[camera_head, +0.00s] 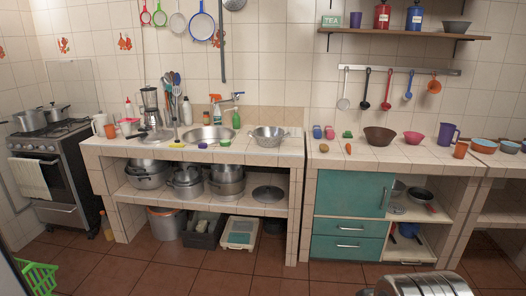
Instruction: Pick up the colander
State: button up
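The colander (268,139) looks like a grey metal bowl with small side handles. It stands upright on the tiled counter (258,152), right of the sink. Its inside looks empty, and any holes are too small to make out. My gripper's fingers do not show in this view. A silvery ribbed part at the bottom right edge may be part of my own body. It is far from the colander and does not touch it.
The round sink (208,134) and a green bottle (236,120) stand left of the colander. Small coloured items (330,132) and a brown bowl (380,136) are on the right counter. Pots (187,180) fill the shelf below. The tiled floor (300,280) in front is mostly clear.

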aim_at(269, 138)
jog(key=i, duration=3.3)
jog(key=u, duration=1.9)
